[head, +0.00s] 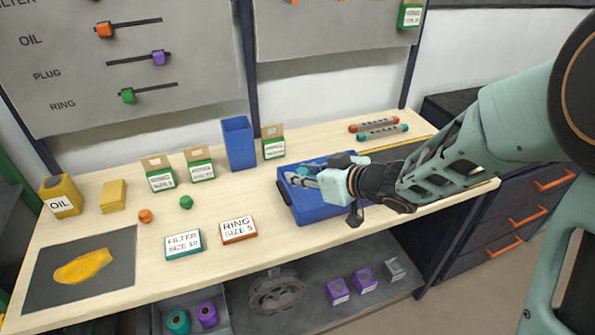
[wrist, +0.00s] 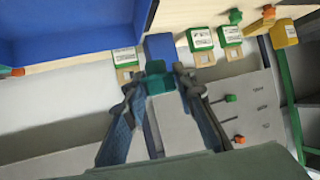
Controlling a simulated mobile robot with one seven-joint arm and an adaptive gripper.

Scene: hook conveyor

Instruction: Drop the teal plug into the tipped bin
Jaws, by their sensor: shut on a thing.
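The teal plug (wrist: 156,82) is held between the fingertips of my gripper (wrist: 157,85) in the wrist view. In the head view my gripper (head: 306,178) is over the blue tipped bin (head: 322,213), and only a small teal patch of the plug (head: 303,170) shows by the fingers. The bin lies low on the bench, partly covered by my gripper and wrist. Its blue wall (wrist: 70,30) fills the upper left of the wrist view. I cannot tell how far the plug is from the bin's inner surface.
A tall blue box (head: 239,143) stands left of the tipped bin, with small labelled cartons (head: 200,165) around it. FILTER (head: 184,244) and RING (head: 238,229) signs lie at the front.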

